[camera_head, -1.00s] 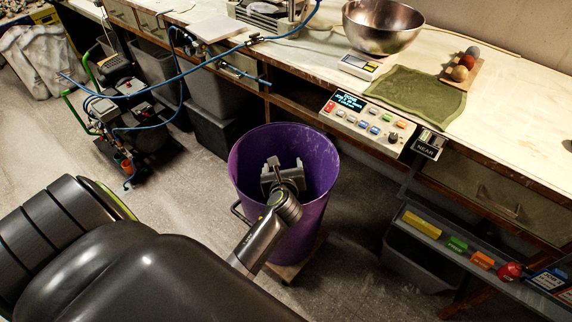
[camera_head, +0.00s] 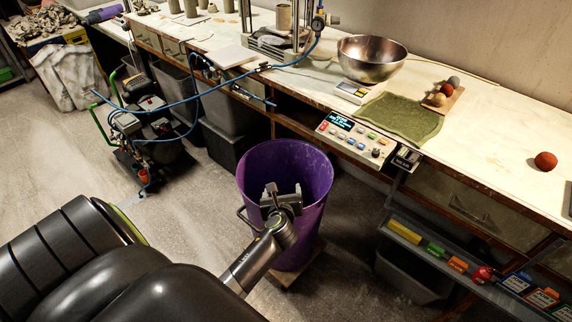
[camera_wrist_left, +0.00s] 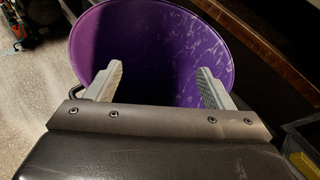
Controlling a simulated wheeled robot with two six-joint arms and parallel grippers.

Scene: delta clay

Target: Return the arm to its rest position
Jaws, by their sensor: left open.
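My left gripper (camera_head: 281,192) is over the purple bucket (camera_head: 318,172), its fingers in front of the bucket's opening. It is open and nothing shows between its fingers. In the left wrist view the two fingers (camera_wrist_left: 160,88) stand apart, with the bucket (camera_wrist_left: 150,30) beyond them. The inside of the bucket that shows looks empty, with pale smears on its wall; its bottom is hidden. My left arm comes in from the lower left. My right gripper is not in view.
The workbench (camera_head: 480,115) runs behind the bucket, with a control panel (camera_head: 352,138), metal bowl (camera_head: 371,58), green cloth (camera_head: 400,115) and reddish ball (camera_head: 545,161). A hose-fitted machine (camera_head: 150,125) stands left. Floor between is clear.

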